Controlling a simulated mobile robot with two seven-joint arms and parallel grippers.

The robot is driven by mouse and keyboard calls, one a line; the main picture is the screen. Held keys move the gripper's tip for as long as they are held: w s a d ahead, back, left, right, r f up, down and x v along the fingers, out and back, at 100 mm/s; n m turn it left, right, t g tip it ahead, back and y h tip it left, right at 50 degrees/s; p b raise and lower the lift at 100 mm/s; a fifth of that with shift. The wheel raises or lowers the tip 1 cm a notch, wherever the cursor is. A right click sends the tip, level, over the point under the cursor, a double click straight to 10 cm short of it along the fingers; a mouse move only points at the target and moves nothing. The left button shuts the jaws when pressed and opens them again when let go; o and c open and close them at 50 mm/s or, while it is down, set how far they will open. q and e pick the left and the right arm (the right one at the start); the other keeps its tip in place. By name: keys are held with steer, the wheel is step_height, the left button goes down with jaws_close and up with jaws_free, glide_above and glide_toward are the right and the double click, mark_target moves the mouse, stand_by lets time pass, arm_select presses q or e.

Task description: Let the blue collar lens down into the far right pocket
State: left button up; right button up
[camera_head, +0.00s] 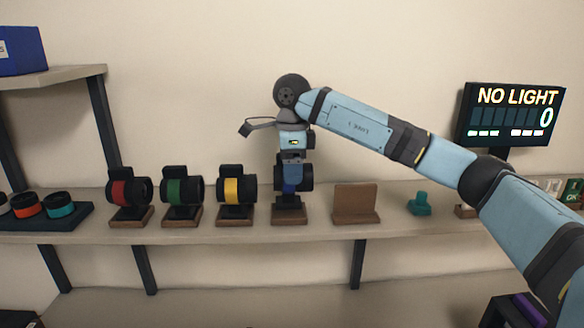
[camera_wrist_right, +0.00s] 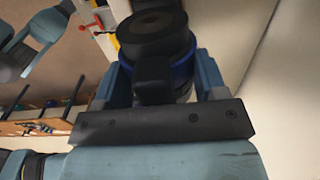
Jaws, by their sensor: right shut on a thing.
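The blue collar lens (camera_wrist_right: 178,62), a dark cylinder with a blue ring, sits between the fingers of my right gripper in the right wrist view. In the head view my right gripper (camera_head: 290,172) points down and is shut on the blue and black body (camera_head: 291,186), just above a small brown stand (camera_head: 289,217). I cannot tell whether it touches the stand. A dark tray (camera_head: 75,222) at the far left holds round pieces with white, orange (camera_head: 26,206) and teal (camera_head: 59,205) bands. No empty far right pocket is clear to see. My left gripper is not in view.
Black bodies with red (camera_head: 118,193), green (camera_head: 173,191) and yellow (camera_head: 232,190) bands stand left of my gripper. A brown stand (camera_head: 355,203) and a teal piece (camera_head: 419,205) stand right of it. A screen (camera_head: 510,114) reads NO LIGHT 0.

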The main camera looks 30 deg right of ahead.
steer(key=shift+f+b, duration=0.65)
steer(key=shift+f, duration=0.55)
stand_by(0.5)
steer(key=o, duration=1.3)
step_height(320, 180, up, 14)
steer(key=shift+f+b, duration=0.1)
steer(key=shift+b, duration=0.2)
